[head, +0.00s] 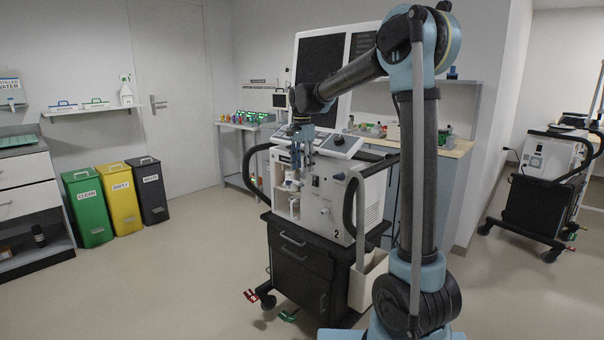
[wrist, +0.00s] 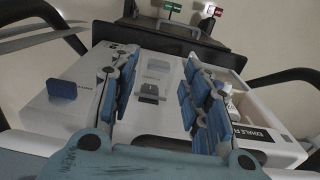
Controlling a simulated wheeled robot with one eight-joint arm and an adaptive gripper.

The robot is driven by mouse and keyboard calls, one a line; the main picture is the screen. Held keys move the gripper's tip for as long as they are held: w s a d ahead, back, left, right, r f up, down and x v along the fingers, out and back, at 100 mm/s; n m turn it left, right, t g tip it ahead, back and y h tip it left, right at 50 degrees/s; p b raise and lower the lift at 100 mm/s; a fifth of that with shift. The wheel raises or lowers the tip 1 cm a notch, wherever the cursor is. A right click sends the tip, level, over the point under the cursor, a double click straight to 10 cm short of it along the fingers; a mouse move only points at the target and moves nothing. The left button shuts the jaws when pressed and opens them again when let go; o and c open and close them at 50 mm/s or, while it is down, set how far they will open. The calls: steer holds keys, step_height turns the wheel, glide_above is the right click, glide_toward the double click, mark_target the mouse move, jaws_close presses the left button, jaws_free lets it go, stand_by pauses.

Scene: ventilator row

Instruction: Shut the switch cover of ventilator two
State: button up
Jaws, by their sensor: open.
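Ventilator two (head: 345,215), a white unit marked 2, sits on a black cart in the head view. My gripper (head: 302,150) hangs in front of its upper front part. In the wrist view my gripper (wrist: 160,105) is open, with blue-padded fingers apart and nothing between them. A small grey switch fitting (wrist: 149,93) with a dark base shows on the white panel beyond the fingers, between them in the picture. I cannot tell which part is its cover or how far it stands open.
A blue tab (wrist: 62,90) stands on the panel left of the fingers. An open compartment (wrist: 262,110) labelled EXHALE lies to the right. Black cart handles (head: 352,208) curve around the unit. Another ventilator (head: 548,158) stands far right.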

mark_target(307, 176)
steer(key=shift+f, duration=1.35)
jaws_close()
